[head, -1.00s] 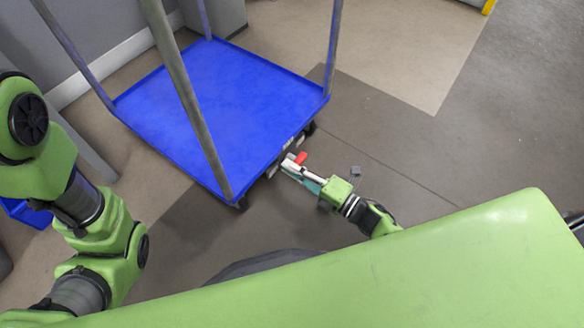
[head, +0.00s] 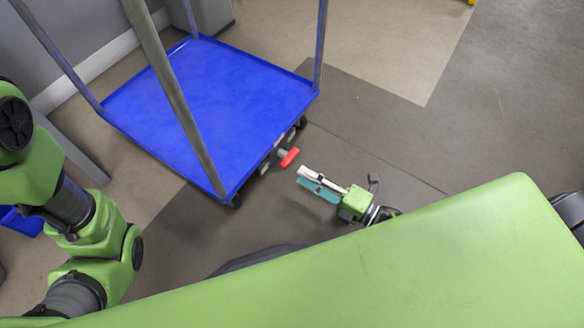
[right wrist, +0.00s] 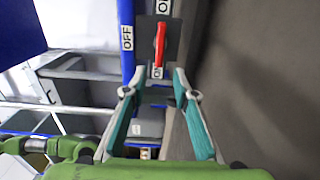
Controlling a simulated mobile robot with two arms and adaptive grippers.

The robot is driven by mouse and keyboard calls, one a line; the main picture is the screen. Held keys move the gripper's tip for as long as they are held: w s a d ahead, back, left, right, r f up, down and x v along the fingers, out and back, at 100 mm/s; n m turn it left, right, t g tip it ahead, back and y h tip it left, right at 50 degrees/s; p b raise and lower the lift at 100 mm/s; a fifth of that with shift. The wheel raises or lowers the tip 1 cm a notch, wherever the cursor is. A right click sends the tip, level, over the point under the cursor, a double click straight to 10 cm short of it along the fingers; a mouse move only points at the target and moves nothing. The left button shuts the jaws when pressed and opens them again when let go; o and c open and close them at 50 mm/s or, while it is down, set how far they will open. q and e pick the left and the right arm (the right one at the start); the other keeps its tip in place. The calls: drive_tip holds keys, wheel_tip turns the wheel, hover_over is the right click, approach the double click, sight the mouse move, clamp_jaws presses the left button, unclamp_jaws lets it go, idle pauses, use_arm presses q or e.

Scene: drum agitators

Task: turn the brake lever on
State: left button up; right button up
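The red brake lever (head: 290,157) sticks out from the near right edge of the blue cart (head: 215,100). In the right wrist view the lever (right wrist: 160,42) stands upright in the picture on a dark plate. My right gripper (head: 300,176) is open and empty, a short gap to the right of the lever. In the right wrist view its spread fingers (right wrist: 154,84) are below the lever, apart from it. My left gripper is out of view.
The cart has tall grey posts and dark casters. A grey wall with a white baseboard (head: 95,62) is behind it at the left. The floor (head: 400,150) right of the cart is clear. A blue object (head: 22,222) is at the left edge.

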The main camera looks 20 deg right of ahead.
drive_tip(key=shift+v, duration=2.15)
